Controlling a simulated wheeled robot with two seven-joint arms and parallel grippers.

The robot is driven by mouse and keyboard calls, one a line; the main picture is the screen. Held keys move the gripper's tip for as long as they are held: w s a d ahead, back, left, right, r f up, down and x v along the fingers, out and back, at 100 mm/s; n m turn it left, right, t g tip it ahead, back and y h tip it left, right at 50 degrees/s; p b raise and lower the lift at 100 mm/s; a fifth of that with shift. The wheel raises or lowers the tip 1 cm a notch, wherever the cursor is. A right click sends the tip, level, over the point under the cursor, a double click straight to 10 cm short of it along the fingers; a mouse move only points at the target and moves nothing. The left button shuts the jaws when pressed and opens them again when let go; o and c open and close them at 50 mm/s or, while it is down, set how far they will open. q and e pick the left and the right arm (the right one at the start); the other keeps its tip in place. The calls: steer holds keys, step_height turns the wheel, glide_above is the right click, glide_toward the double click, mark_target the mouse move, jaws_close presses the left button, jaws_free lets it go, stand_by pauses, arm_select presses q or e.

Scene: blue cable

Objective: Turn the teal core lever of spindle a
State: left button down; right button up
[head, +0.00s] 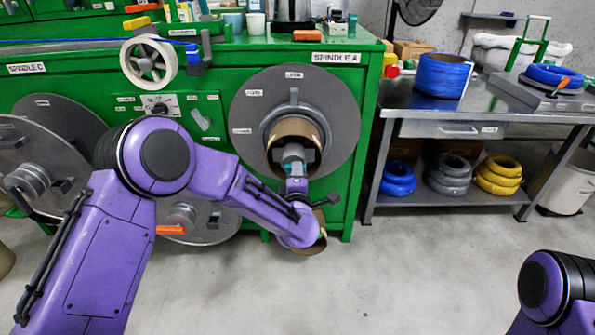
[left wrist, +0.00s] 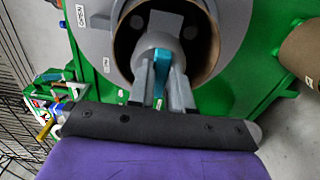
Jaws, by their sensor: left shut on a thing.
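Spindle A is a large grey disc (head: 338,110) on the green bench front, below the "SPINDLE A" label (head: 336,58). A brown cardboard core (head: 296,128) sits around its grey hub (left wrist: 158,42). The teal core lever (left wrist: 162,72) projects from the hub; only a small bit shows in the head view (head: 296,167). My left gripper (left wrist: 162,88) is shut on the teal lever, with a grey finger on each side of it. The gripper itself is largely hidden by my wrist in the head view. Of my right arm, only purple and black links show at the lower right; its gripper is out of view.
Spindle C discs (head: 50,140) stand at the left. A metal table (head: 500,118) at the right carries a blue cable spool (head: 444,76), with coils on its lower shelf (head: 450,197). A brown tube (left wrist: 302,52) lies near the gripper. Open floor lies in front.

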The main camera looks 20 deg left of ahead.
stand_by(0.5)
arm_select(q)
steer(key=c, duration=1)
jaws_free()
steer(key=shift+c, duration=0.2)
steer(key=p+v, duration=0.1)
steer(key=v, duration=0.9)
steer(key=shift+s, duration=0.3)
steer(key=shift+d, duration=0.1)
